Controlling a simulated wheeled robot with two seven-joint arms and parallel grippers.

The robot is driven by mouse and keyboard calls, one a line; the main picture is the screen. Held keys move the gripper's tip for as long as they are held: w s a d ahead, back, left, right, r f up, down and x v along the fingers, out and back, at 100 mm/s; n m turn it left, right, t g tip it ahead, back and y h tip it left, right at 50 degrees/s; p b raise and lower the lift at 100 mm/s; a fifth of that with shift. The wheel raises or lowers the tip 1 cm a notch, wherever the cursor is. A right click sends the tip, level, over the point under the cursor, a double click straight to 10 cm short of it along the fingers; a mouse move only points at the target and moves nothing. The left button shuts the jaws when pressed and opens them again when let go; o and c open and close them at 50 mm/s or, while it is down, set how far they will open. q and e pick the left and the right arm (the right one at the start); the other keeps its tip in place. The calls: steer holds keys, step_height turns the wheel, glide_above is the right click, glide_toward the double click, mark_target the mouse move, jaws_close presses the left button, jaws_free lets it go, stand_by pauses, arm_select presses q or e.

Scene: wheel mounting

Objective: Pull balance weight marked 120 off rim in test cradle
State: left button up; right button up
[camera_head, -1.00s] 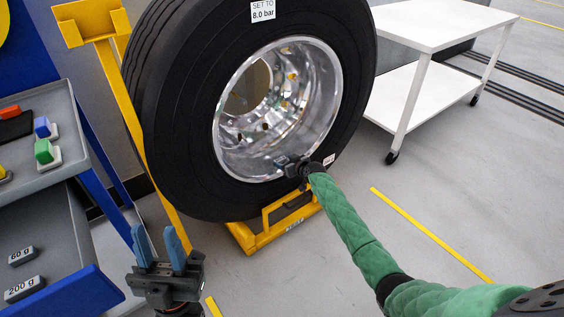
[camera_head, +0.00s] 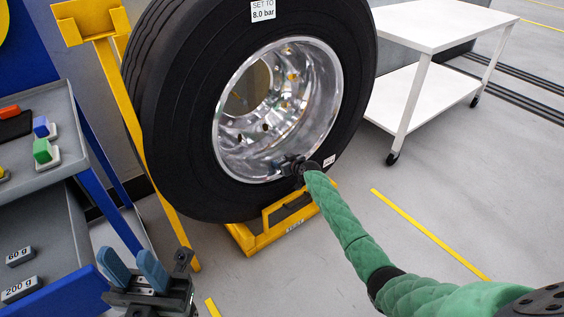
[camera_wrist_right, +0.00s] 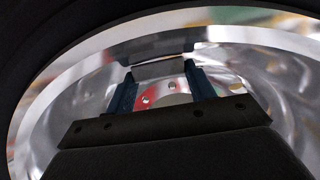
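The wheel stands in the yellow test cradle (camera_head: 262,240), its shiny metal rim (camera_head: 235,160) facing me. My right gripper (camera_head: 284,165) reaches the lower inner edge of the rim. In the right wrist view, my right gripper (camera_wrist_right: 160,72) has its two blue fingers apart, with a small grey bar (camera_wrist_right: 160,69) spanning the gap at their tips. The bar looks like a balance weight, but no marking is readable; whether the fingers press on it is unclear among the reflections. My left gripper (camera_head: 132,262) is open and empty at the lower left, away from the wheel.
A grey shelf cart (camera_head: 95,140) at the left carries coloured blocks above and weights marked 60 g (camera_head: 20,256) and 200 g (camera_head: 19,289) below. A yellow post (camera_head: 125,100) stands left of the tyre (camera_head: 180,170). A white trolley (camera_head: 440,25) stands right.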

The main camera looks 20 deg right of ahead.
steer(key=o, duration=0.3)
jaws_close()
steer(key=shift+w+r+p, duration=0.1)
steer(key=shift+r+p, duration=0.25)
steer(key=shift+r, duration=0.05)
steer(key=shift+r+p, duration=0.8)
steer(key=shift+r, duration=0.55)
steer(key=shift+w+r+p, duration=0.1)
steer(key=shift+r+p, duration=0.4)
steer(key=shift+r, duration=0.3)
